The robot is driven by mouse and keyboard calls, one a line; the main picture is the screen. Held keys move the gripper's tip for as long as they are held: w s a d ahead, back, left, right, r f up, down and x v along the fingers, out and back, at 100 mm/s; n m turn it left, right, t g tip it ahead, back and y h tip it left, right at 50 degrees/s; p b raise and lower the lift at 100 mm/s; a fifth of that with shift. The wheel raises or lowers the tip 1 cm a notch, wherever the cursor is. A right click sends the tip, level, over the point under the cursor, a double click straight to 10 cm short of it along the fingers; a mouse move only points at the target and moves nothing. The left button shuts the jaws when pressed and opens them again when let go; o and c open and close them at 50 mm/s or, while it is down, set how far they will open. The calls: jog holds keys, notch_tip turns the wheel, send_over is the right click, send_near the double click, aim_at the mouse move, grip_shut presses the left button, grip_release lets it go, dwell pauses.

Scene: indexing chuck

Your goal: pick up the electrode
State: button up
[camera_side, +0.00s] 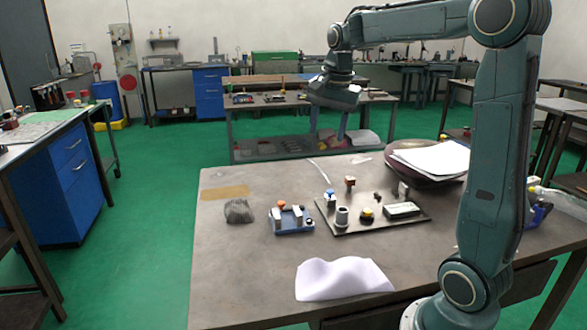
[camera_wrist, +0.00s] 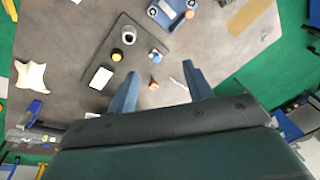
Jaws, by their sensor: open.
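My gripper (camera_side: 328,128) hangs high above the back of the table, well clear of the parts. In the wrist view its two blue fingers (camera_wrist: 160,70) are spread, with nothing between them. A small copper-coloured piece, which looks like the electrode (camera_side: 350,183), stands near the back edge of a dark plate (camera_side: 385,224). In the wrist view this electrode (camera_wrist: 154,86) appears small, below and between the fingers; its exact shape is unclear. A blue fixture with pale jaws, likely the chuck (camera_side: 291,221), sits left of the plate; it also shows in the wrist view (camera_wrist: 171,12).
The plate also holds a blue-and-white part (camera_side: 330,197), a grey cup (camera_side: 342,216), a yellow button (camera_side: 367,214) and a box (camera_side: 402,210). A grey crumpled cloth (camera_side: 239,211), a white sheet (camera_side: 340,278) and papers (camera_side: 432,159) lie around it. The table's front left is clear.

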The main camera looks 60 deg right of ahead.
jog(key=d+f+m+g, duration=0.1)
jog(key=d+f+m, duration=0.4)
jog(key=d, duration=0.6)
jog(key=w+d+f+m+g+y, duration=0.1)
jog(key=d+f+m, duration=0.3)
jog(key=d, duration=0.7)
jog(key=shift+f+m, duration=0.4)
jog(key=shift+m, duration=0.7)
jog(key=shift+f, duration=0.1)
send_over(350, 178)
jog(key=shift+s+d+f, duration=0.1)
jog(key=shift+f, duration=2)
jog(key=shift+d+f, duration=0.1)
jog(key=shift+f, duration=2)
jog(key=shift+f, duration=2.6)
